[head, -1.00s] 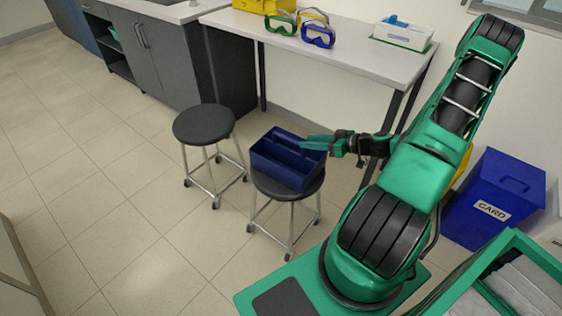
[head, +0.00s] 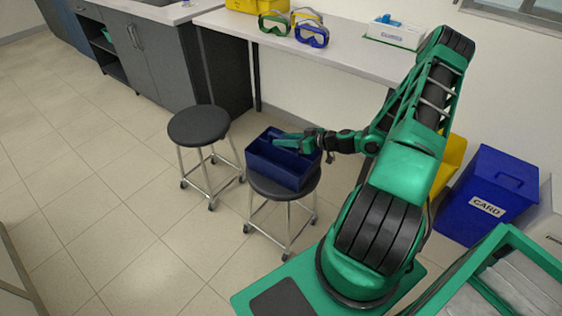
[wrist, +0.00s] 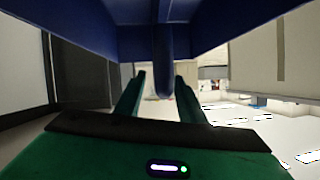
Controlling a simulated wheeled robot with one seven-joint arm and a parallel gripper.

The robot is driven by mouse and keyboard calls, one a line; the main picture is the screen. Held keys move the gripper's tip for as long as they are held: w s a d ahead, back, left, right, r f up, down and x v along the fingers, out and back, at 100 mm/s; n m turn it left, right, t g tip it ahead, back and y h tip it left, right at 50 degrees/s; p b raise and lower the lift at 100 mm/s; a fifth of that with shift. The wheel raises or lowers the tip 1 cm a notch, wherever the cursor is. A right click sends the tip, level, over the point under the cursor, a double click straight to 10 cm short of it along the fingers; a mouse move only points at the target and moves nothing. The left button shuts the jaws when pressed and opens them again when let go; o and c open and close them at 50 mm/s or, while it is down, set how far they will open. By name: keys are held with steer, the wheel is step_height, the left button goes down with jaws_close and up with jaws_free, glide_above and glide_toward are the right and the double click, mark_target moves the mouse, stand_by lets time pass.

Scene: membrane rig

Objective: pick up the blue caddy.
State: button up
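The blue caddy (head: 275,168) sits upright on the right-hand black stool (head: 302,193), with its open compartments facing up. My gripper (head: 284,142) is over the caddy's top, reaching in from the right at handle height. In the wrist view the caddy's dark blue body (wrist: 90,12) fills the top. Its central bar (wrist: 164,50) hangs in the space between the two green fingers of my gripper (wrist: 160,76). The fingers stand apart with gaps on both sides of the bar, so they are open. Contact with the bar cannot be told.
Another black stool (head: 198,125) stands just left. Behind is a white bench (head: 350,40) with goggles (head: 311,36) and a white box (head: 396,33). A blue CARD bin (head: 490,195) stands at the right. Floor at the left is clear.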

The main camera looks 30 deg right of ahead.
steer(key=shift+w+a, duration=0.15)
steer(key=shift+w, duration=0.05)
jaws_close()
stand_by(1.3)
